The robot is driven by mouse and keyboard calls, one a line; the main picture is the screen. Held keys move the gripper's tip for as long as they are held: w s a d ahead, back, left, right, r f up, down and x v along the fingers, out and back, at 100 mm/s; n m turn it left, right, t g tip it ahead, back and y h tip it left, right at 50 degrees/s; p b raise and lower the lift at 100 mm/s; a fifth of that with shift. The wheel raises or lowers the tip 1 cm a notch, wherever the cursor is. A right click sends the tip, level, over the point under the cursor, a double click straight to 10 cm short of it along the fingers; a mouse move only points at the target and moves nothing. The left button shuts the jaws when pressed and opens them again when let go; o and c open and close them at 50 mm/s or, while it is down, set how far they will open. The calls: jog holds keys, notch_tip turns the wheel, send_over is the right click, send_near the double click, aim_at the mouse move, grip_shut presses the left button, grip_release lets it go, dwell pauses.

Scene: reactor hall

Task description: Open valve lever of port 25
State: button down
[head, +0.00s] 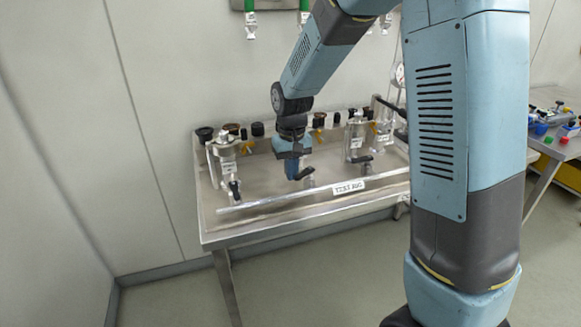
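A steel bench (262,222) carries several valve ports with small tags too small to read, so I cannot tell which is port 25. A black valve lever (304,174) sits in the middle, right by my gripper (296,172). The gripper points down over the bench, and its fingers are too small and dark to tell open from shut or whether they touch the lever. Another black lever (234,188) is at the left below a metal cylinder (223,153). A third lever (362,158) is at the right below a second cylinder (356,138).
Several dark knobs (257,129) line the back of the bench. A sign plate (349,187) stands by the front edge rail. Green-handled fittings (250,25) hang on the wall above. A side table (549,148) with coloured bins is at the right. The floor in front is clear.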

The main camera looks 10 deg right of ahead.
aim_at(298, 177)
jog(key=shift+s+d, duration=0.35)
jog(key=shift+s, duration=0.5)
jog(key=shift+s+d, duration=0.4)
jog(key=shift+s, duration=0.05)
jog(key=shift+s+d, duration=0.5)
jog(key=shift+d, duration=0.2)
jog(key=shift+s+d, duration=0.2)
jog(key=shift+d, duration=0.5)
jog(key=shift+w+a, duration=0.15)
jog(key=shift+a, duration=0.5)
notch_tip(298, 177, up, 7)
